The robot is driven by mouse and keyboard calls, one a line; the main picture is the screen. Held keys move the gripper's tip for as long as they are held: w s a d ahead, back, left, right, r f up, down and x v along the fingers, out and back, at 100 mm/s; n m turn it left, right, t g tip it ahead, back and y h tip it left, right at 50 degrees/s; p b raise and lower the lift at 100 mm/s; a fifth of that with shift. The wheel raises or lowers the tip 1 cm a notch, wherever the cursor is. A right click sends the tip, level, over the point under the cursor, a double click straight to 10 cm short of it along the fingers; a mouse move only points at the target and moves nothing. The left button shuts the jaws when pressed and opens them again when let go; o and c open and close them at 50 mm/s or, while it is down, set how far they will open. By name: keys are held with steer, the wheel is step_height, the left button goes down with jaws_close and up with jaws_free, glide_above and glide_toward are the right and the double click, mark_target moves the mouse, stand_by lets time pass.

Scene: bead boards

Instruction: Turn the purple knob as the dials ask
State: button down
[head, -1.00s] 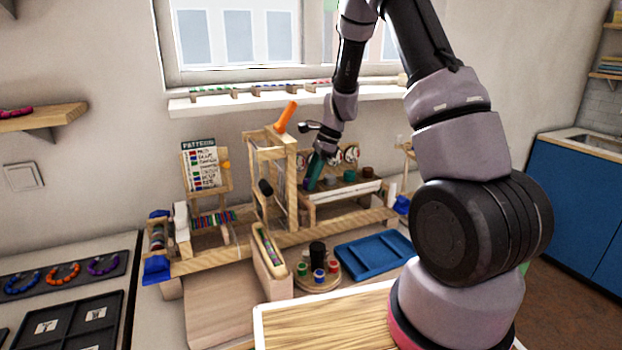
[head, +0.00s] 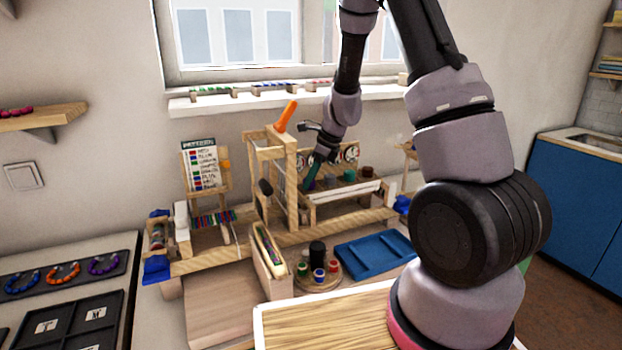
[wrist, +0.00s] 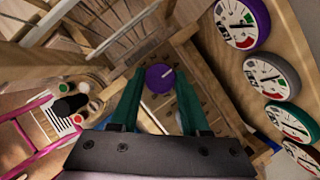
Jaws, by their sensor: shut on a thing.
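The purple knob (wrist: 160,77) sits between the green fingertips of my gripper (wrist: 158,98) in the wrist view. The fingers are shut on it, and its white mark points to the upper right. In the head view my gripper (head: 309,178) reaches down at the left end of the knob row and hides the purple knob. The purple-rimmed dial (wrist: 243,22) is at the top of the dial board; its exact reading is too small to tell.
A grey-rimmed dial (wrist: 272,75), a green-rimmed dial (wrist: 292,122) and a brown-rimmed dial (wrist: 305,155) follow on the same board. A green knob (head: 348,177) and a brown knob (head: 367,172) stand to the right. A wooden frame with an orange lever (head: 287,116) stands close on the left.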

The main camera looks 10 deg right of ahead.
steer(key=shift+m, duration=0.3)
steer(key=shift+c, duration=1.9)
jaws_free()
steer(key=v, duration=1)
steer(key=shift+s+r, duration=0.2)
steer(key=shift+r, duration=0.15)
steer(key=shift+d, duration=0.15)
steer(key=s+r+n+t, duration=0.2)
steer(key=s+r+n, duration=0.85)
steer(key=r, duration=0.35)
steer(key=s+d+r+n+t+h, duration=0.1)
steer(key=s+r+n, duration=0.2)
steer(key=s+n, duration=0.2)
steer(key=s+d+r+n+t, duration=0.1)
steer(key=s+r+n+t, duration=0.1)
steer(key=s+n, duration=0.3)
steer(key=s+r, duration=0.1)
steer(key=s, duration=0.2)
steer(key=shift+s+h, duration=0.3)
steer(key=shift+h, duration=0.1)
